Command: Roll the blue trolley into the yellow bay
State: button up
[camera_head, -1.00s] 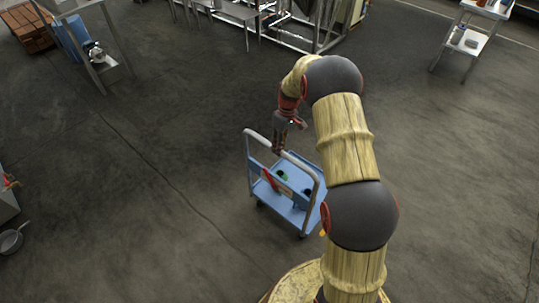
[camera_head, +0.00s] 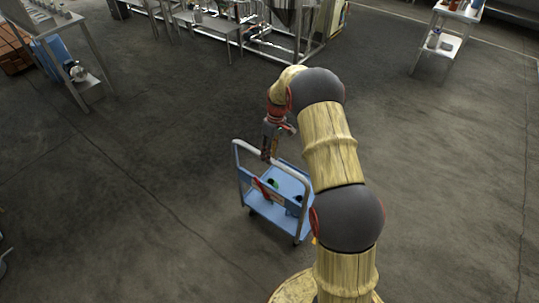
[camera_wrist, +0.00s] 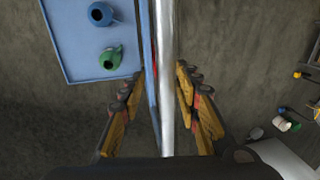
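The blue trolley (camera_head: 270,213) stands on the floor just left of my arm, its grey push handle (camera_head: 240,165) towards the left and front. My gripper (camera_head: 267,155) is at the top bar of that handle. In the wrist view the bar (camera_wrist: 168,60) runs between the two fingers of my gripper (camera_wrist: 157,90). The fingers are spread, with a visible gap on both sides of the bar. A blue jug (camera_wrist: 101,14) and a green jug (camera_wrist: 110,58) sit on the trolley's deck (camera_wrist: 75,45). No yellow bay shows in either view.
A metal table (camera_head: 45,25) with a blue machine (camera_head: 58,62) is at the upper left. Benches and pipework (camera_head: 270,40) stand at the back, and a shelf unit (camera_head: 440,45) at the upper right. The floor around the trolley is open.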

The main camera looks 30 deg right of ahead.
jog(key=shift+a, duration=0.1)
notch_tip(320, 180, up, 12)
jog(key=w+d, duration=0.1)
jog(key=d, duration=0.1)
jog(key=shift+f, duration=0.15)
dwell(0.4)
dwell(0.4)
